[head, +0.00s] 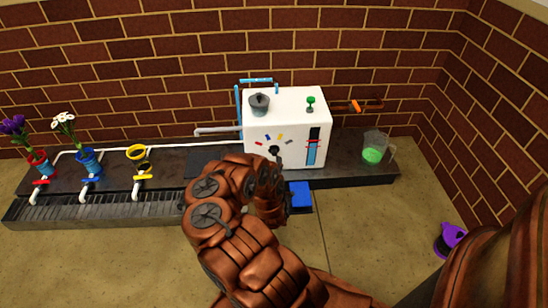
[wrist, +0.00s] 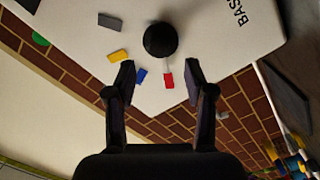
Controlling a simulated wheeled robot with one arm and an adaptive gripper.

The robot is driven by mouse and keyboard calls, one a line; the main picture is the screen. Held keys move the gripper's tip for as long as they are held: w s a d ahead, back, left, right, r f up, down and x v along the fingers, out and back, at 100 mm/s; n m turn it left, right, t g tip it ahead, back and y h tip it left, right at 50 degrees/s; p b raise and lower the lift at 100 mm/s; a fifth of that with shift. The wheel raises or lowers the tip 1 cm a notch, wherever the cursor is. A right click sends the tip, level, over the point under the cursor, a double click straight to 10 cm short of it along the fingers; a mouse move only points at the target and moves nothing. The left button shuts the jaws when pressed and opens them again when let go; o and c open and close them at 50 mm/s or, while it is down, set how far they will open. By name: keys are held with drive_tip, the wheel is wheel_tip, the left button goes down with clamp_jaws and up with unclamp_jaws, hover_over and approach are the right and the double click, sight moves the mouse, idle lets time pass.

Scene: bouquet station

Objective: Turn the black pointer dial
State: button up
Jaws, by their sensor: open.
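The black pointer dial (wrist: 160,40) shows in the wrist view as a round dark knob on the white front of the machine. Coloured marks lie around it: grey, yellow (wrist: 118,55), blue (wrist: 141,75) and red (wrist: 168,80). A thin pale line runs from the dial's edge toward the red mark. My gripper (wrist: 160,78) is open and empty, its two fingers apart and short of the dial in the picture. In the head view the dial (head: 274,150) shows just above my arm, which hides its lower surroundings and the gripper's fingertips.
The white machine (head: 287,105) stands on a dark counter against a brick wall. A jug with green liquid (head: 373,150) stands to its right. Cups with flowers and coloured taps (head: 90,185) line the left. A purple object (head: 450,238) sits on the floor at right.

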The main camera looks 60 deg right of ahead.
sight(274, 154)
drive_tip(key=b+x, duration=0.1)
drive_tip(key=x, duration=0.1)
drive_tip(key=b+x, duration=0.1)
drive_tip(key=x, duration=0.2)
drive_tip(key=shift+a+f, duration=0.1)
drive_tip(key=shift+f, duration=0.1)
drive_tip(key=shift+w+d+r, duration=0.2)
drive_tip(key=shift+w+d, duration=0.15)
drive_tip(key=shift+d, duration=0.15)
drive_tip(key=shift+c, duration=0.4)
clamp_jaws()
